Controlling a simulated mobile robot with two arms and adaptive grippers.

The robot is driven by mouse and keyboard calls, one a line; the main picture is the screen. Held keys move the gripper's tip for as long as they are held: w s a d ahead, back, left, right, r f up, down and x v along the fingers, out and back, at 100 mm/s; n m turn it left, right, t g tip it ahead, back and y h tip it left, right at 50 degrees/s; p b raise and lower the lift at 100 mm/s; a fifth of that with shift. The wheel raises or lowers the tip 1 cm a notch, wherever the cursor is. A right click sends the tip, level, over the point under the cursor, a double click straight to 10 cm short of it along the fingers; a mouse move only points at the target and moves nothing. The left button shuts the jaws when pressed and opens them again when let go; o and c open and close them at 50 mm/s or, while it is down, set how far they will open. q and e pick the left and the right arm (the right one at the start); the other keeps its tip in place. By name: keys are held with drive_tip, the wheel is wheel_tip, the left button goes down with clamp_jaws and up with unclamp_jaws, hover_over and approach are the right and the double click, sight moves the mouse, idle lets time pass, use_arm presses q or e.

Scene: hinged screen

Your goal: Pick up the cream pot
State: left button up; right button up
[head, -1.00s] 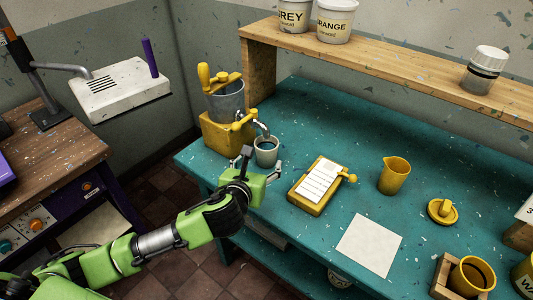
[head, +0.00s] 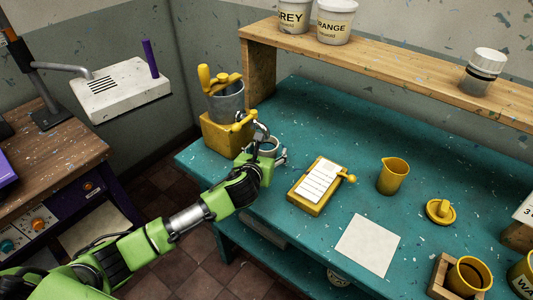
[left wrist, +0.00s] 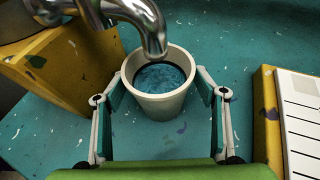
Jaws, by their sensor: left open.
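The cream pot (left wrist: 158,104) stands upright on the teal bench, under the curved metal spout (left wrist: 152,38) of the yellow dispenser. It holds a dark blue-teal content. In the head view the pot (head: 268,146) is partly hidden by my gripper. My left gripper (left wrist: 162,82) is open, with one finger on each side of the pot. The fingertips reach close to its wall; I cannot tell whether they touch. In the head view the left gripper (head: 264,158) is at the dispenser's front. My right gripper is not in view.
The yellow dispenser (head: 222,135) with its metal bucket stands just behind the pot. A yellow clipboard box (head: 317,185) lies to the right. A yellow jug (head: 393,176), a white sheet (head: 368,245) and a wooden shelf (head: 400,70) are further right.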

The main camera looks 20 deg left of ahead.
use_arm(q)
drive_tip(key=c, duration=1.4)
drive_tip(key=shift+r, duration=0.1)
